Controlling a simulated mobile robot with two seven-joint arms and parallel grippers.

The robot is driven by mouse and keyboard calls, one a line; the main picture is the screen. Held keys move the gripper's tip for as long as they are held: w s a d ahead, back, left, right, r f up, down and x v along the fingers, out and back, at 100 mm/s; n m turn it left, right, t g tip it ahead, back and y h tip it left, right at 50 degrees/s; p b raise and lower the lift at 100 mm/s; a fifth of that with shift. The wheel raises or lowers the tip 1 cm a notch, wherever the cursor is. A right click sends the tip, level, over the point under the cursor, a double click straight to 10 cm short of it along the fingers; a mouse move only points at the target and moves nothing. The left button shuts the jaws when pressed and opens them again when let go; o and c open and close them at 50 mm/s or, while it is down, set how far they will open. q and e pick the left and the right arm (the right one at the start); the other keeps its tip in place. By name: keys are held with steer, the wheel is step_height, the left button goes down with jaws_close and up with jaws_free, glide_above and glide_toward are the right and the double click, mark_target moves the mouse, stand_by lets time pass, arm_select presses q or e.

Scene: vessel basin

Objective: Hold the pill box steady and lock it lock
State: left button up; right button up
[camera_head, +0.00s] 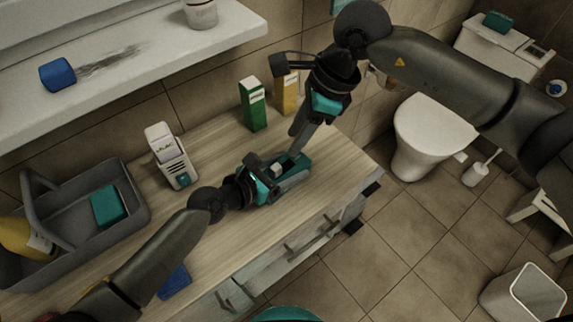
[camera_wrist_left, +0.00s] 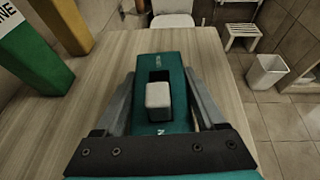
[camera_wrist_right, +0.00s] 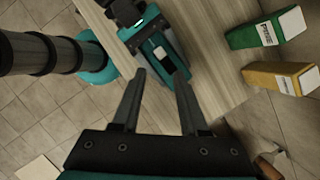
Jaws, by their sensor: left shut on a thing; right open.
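The teal pill box (camera_head: 296,180) lies on the wooden countertop near its right end. In the left wrist view the pill box (camera_wrist_left: 172,62) has a dark recess holding a pale, block-shaped lock (camera_wrist_left: 158,97). My left gripper (camera_wrist_left: 159,78) is shut on the pill box, one finger along each long side. My right gripper (camera_head: 297,143) is open and empty, pointing down just above and behind the box. In the right wrist view the box and its pale lock (camera_wrist_right: 160,53) show beyond the right fingertips (camera_wrist_right: 160,76), apart from them.
A green carton (camera_head: 253,105) and a yellow carton (camera_head: 287,94) stand at the wall, close to my right gripper. A white dispenser (camera_head: 171,155) and a grey basket (camera_head: 128,172) are to the left. A blue item (camera_head: 174,282) lies near the front edge. The counter's right end is clear.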

steer(key=shift+m, duration=0.5)
steer(key=shift+c, duration=1.4)
steer(key=m, duration=0.2)
steer(key=shift+w+a+m, duration=0.2)
steer(key=shift+m, duration=0.1)
steer(key=c, duration=0.3)
steer(key=m, duration=0.4)
steer(key=shift+w+a+m+g, duration=0.1)
steer(key=shift+a+m+g, duration=0.1)
steer(key=shift+m+g, duration=0.2)
jaws_close()
steer(key=m, duration=0.6)
steer(key=a+m+g, duration=0.1)
steer(key=m, duration=0.5)
steer(key=a+m+h, duration=0.1)
steer(key=m, duration=0.6)
steer(key=shift+w+r+g, duration=0.1)
steer(key=shift+r+g, duration=0.25)
steer(key=shift+g, duration=0.05)
